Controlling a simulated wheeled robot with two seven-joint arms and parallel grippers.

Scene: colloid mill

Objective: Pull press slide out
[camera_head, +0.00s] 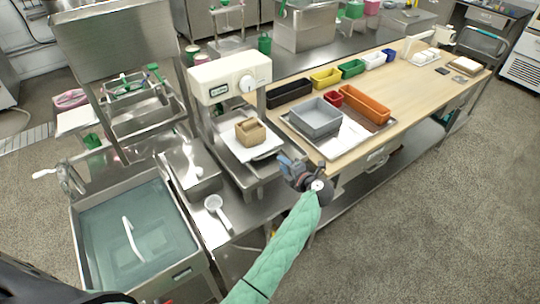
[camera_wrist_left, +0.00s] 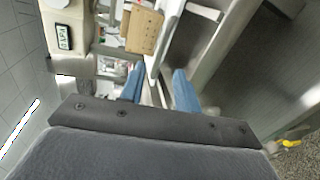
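The press is a cream machine (camera_head: 228,78) with a round dial, standing on a steel bench. Its slide, a pale flat plate (camera_head: 233,147), lies below the head with a brown box (camera_head: 250,132) on it. The brown box (camera_wrist_left: 144,31) and the cream press (camera_wrist_left: 66,35) also show there. My right gripper is not in view.
A steel tray (camera_head: 345,146) with a grey bin (camera_head: 315,117) sits on the wooden table (camera_head: 425,85) to the right. A sink (camera_head: 135,235) and white scoop (camera_head: 216,207) are left of my arm. The floor at right is clear.

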